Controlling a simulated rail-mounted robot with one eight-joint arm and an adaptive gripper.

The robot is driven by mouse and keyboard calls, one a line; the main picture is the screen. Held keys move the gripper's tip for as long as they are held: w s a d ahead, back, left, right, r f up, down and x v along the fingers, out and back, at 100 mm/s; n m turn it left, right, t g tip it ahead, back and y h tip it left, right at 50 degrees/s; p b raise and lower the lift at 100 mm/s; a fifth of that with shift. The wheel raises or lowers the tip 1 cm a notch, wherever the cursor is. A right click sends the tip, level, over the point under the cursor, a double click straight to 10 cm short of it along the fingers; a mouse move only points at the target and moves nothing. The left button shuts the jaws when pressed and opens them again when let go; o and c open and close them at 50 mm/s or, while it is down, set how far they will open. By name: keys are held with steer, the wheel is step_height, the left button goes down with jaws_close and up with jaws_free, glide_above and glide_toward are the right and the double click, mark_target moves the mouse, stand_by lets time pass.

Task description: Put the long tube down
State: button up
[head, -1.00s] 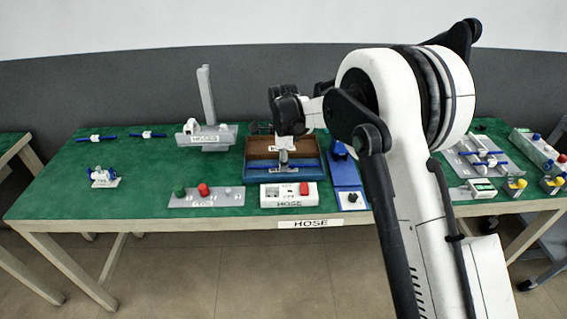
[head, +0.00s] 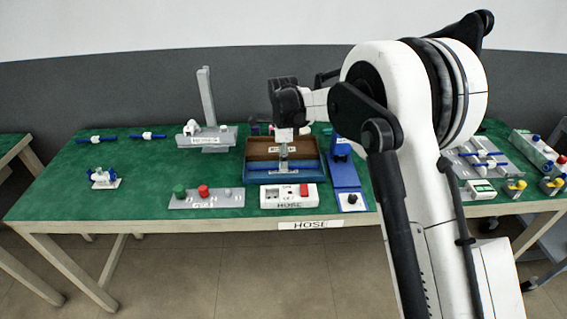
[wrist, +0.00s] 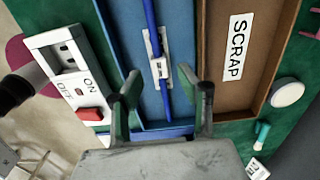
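The long blue tube (wrist: 152,25) lies in the blue tray (head: 285,178), in the wrist view running lengthwise along the tray's blue floor (wrist: 187,35). A white fitting (wrist: 158,68) shows around its middle, over a white label that is partly covered. My gripper (wrist: 166,93) is open, its two fingers well apart, with the tube's near end showing in the gap between them. Nothing is held. In the head view, my gripper (head: 284,164) hangs over the tray, and its fingers are too small to read there.
The brown SCRAP tray (wrist: 258,50) adjoins the blue one. A white box with a red ON/OFF switch (wrist: 90,113) stands close on the other side. A blue stand (head: 345,175) is just right of the trays.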

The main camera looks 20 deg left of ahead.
step_height(320, 180, up, 9)
steer(key=shift+r+p, duration=0.2)
steer(key=shift+p, duration=0.1)
stand_by(1.4)
